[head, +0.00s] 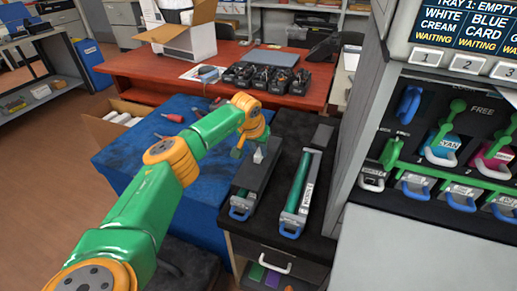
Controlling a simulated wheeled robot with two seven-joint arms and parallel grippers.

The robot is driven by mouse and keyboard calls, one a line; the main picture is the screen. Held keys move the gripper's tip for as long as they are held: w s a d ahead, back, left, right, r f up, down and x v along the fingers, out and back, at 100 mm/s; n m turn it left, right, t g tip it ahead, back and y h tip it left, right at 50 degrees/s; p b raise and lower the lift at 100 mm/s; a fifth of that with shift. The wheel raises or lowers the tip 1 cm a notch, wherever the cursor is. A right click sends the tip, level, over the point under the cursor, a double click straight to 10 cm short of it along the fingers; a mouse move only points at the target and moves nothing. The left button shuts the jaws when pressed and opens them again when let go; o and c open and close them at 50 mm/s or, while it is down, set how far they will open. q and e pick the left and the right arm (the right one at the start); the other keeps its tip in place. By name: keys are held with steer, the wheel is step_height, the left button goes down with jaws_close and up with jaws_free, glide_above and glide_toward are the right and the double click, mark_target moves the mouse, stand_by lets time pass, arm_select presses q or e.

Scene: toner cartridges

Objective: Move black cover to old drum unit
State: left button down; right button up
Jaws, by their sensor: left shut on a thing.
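My left gripper (249,149) reaches in at the end of the green and orange arm and points down. It is shut on what looks like the black cover (261,178), near a small grey upright piece; the fingertips are small and partly hidden by the wrist. The cover lies over a long dark drum unit with a blue handle (239,214) at its front. To its right lies a second drum unit (305,185) with a bare green drum, a white label and a blue handle. I cannot tell which unit is the old one. My right gripper is out of view.
Both units lie on a black-topped cabinet (264,238). A blue-covered table (140,160) with hand tools adjoins it at left. The printer (440,170), with coloured toner cartridges, stands close at right. A dark flat piece (322,135) lies behind the second unit.

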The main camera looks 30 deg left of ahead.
arm_select(q)
steer(key=shift+f+b, duration=0.35)
steer(key=shift+f, duration=0.35)
steer(key=shift+f, duration=0.1)
steer(key=shift+f+b, duration=0.6)
steer(key=shift+f, duration=0.15)
steer(key=c, duration=0.6)
jaws_free()
steer(key=shift+r, duration=0.1)
